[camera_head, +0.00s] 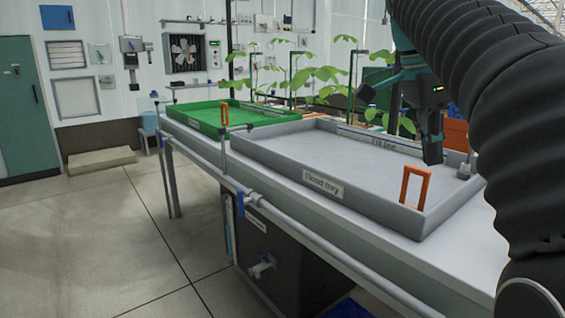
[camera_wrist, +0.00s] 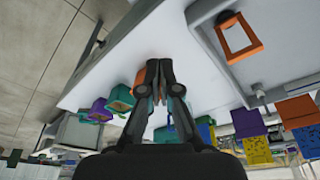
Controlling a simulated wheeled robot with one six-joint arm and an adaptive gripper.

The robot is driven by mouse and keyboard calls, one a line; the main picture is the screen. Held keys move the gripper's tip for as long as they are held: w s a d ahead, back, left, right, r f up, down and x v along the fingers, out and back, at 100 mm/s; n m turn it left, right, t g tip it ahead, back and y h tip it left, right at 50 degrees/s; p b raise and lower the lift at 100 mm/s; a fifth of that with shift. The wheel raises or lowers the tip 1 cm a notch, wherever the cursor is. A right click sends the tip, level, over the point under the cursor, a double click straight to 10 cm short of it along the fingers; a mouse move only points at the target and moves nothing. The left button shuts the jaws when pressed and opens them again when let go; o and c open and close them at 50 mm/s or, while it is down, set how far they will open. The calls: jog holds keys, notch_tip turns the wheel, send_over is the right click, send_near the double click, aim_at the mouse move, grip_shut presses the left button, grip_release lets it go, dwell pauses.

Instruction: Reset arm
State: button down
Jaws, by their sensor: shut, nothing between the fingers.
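My gripper (camera_head: 431,150) hangs from my dark arm at the right of the head view, above the right part of the grey flood tray (camera_head: 262,157). It points down and appears apart from the tray. In the wrist view my gripper (camera_wrist: 159,66) shows with its fingers together and nothing held between them. My arm fills the right side of the head view and hides what lies behind it.
An orange frame-shaped handle (camera_head: 404,186) stands at the tray's near edge; it also shows in the wrist view (camera_wrist: 240,38). A green tray (camera_head: 203,124) lies farther left, with leafy plants (camera_head: 325,74) behind. A pipe rail (camera_head: 290,229) runs along the bench front.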

jog(key=w+a+f+n+t+y, duration=0.1)
jog(key=w+f+n+t, duration=0.1)
jog(key=f+n, duration=0.5)
jog(key=w+a+f+n+t, duration=0.1)
jog(key=a+f+n, duration=0.1)
jog(key=f+n, duration=0.45)
jog(key=s+a+f+n+t+y, duration=0.1)
jog(key=s+a+f+n, duration=0.1)
jog(key=s+f, duration=0.6)
jog(key=s+a+f+n+t, duration=0.1)
jog(key=s+a+f+n, duration=0.1)
jog(key=s+f, duration=0.5)
jog(key=s, duration=0.2)
jog(key=shift+s+a+f+n+t+y, duration=0.35)
jog(key=shift+s+t+y, duration=0.05)
